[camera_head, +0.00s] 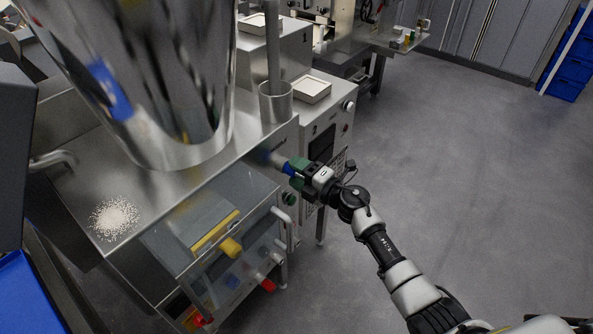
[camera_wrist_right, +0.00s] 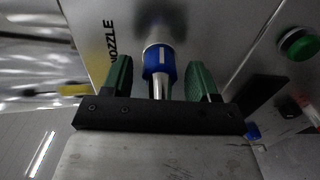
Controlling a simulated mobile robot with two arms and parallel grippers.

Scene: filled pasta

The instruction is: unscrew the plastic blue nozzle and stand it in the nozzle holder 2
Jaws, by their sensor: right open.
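The blue nozzle (camera_head: 288,168) sticks out from the side of the steel machine (camera_head: 262,140). In the right wrist view the nozzle has a blue collar (camera_wrist_right: 160,62) and a metal tip, beside the printed word NOZZLE. My right gripper (camera_head: 297,172) is at the nozzle. In the wrist view its green fingers (camera_wrist_right: 160,80) are open, one on each side of the collar, with a visible gap to it on both sides. My left gripper is out of view. I cannot make out the nozzle holder 2 for certain.
A large steel hopper (camera_head: 165,90) stands on the machine, with white grains (camera_head: 113,217) on its top. A shelf at the back (camera_head: 400,46) carries small coloured items. Open grey floor (camera_head: 450,170) lies to the right.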

